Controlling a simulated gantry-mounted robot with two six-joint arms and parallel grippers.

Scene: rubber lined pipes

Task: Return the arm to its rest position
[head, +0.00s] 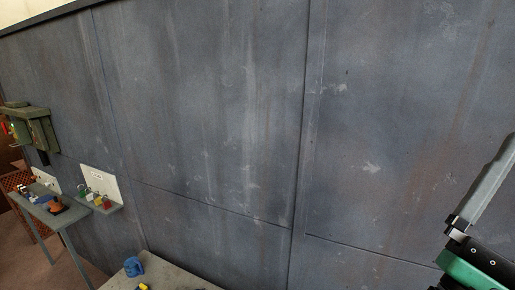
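At the lower right of the head view, a grey, black and green piece that looks like a part of my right arm reaches up along the edge of the picture. I cannot make out any gripper fingers on it. My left arm and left gripper are not in view. No gripper is seen holding anything.
A tall blue-grey panelled wall (215,110) fills most of the view. A table (165,278) with a blue mug (133,266) stands at the bottom. At the left are a side table (42,214), a white board with coloured padlocks (101,187) and a green wall box (32,127).

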